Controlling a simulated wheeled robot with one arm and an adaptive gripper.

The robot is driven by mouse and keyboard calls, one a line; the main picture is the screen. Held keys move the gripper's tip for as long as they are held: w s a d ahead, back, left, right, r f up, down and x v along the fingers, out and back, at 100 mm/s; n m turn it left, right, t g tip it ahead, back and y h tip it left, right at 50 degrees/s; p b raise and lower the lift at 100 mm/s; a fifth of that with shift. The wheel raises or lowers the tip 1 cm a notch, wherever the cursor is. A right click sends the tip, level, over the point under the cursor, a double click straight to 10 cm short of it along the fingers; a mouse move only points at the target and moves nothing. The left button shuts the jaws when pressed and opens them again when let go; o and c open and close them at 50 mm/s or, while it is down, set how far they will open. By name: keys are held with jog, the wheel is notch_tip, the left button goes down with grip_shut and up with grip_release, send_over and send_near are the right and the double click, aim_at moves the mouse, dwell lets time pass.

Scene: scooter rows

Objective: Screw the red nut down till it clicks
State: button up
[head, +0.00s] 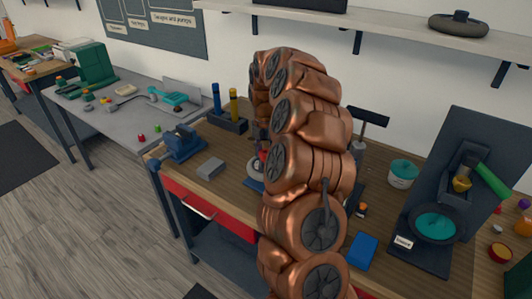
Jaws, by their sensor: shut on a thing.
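My copper-coloured arm rises through the middle of the head view and bends down behind itself over the wooden workbench (240,153). My gripper (262,150) shows only as a dark sliver at the arm's left edge, pointing down. A small patch of the red nut (262,157) shows at its tips, and the gripper is shut on it. Below the nut is a round grey part on a blue base (254,184), partly hidden by my arm. The thread and how far down the nut sits cannot be seen.
A blue vise (183,143) and a grey block (210,168) lie left of the arm. A dark holder with blue and yellow tools (229,121) stands behind. A blue box (362,250), a teal-lidded tub (403,174) and a dark stand (450,190) are on the right.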

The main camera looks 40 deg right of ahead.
jog(key=shift+f+m+b, duration=0.1)
jog(key=shift+m+b, duration=1.7)
jog(key=shift+m, duration=1)
jog(key=shift+m+b, duration=1.5)
jog(key=shift+m, duration=0.9)
jog(key=shift+m+b, duration=1.7)
jog(key=shift+m, duration=1)
jog(key=shift+m+b, duration=1.4)
jog(key=shift+m, duration=1.2)
jog(key=o, duration=1.2)
